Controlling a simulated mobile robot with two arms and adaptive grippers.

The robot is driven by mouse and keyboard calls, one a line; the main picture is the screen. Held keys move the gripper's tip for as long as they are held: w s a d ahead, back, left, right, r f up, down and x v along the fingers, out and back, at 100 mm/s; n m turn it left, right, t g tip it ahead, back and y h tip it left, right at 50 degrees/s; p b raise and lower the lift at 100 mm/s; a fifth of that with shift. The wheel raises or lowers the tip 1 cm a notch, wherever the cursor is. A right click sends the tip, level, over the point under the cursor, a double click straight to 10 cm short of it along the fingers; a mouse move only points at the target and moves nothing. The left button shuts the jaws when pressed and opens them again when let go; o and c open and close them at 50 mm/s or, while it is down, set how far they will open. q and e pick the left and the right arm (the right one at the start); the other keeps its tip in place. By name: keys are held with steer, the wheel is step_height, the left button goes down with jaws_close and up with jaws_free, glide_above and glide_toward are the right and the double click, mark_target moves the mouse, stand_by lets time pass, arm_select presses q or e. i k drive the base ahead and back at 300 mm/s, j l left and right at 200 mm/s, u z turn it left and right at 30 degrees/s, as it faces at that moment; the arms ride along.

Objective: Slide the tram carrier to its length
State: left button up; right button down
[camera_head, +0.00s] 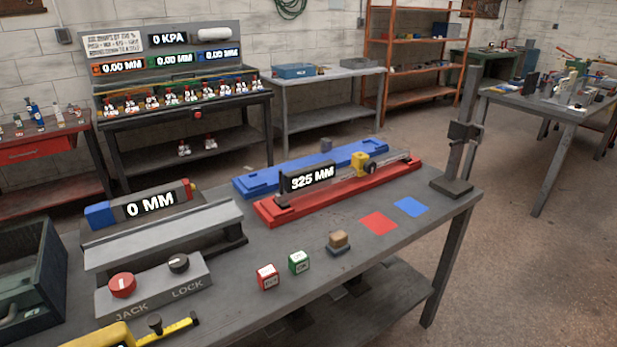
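A red base (395,187) lies on the grey bench and bears a long rail with a black display reading 325 MM (309,178) at its left end. A yellow carrier block (360,160) with a dark round knob (369,168) sits on this rail, right of the middle. It looks like the tram carrier, though no label on it can be read. Neither of my grippers is in view, and nothing touches the carrier.
A blue base (262,184) lies just behind the red one. A dark upright post (467,105) stands at the bench's right end. A display reading 0 MM (150,203), a JACK/LOCK box (153,287) and small blocks (268,277) occupy the left and front. Red and blue squares (379,222) lie flat.

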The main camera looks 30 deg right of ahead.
mark_target(357, 159)
steer(key=z, duration=1.25)
steer(key=i+l, duration=0.25)
steer(key=i+l+u, duration=0.1)
steer(key=l, duration=0.35)
steer(key=i+l, duration=0.35)
steer(key=u, duration=0.05)
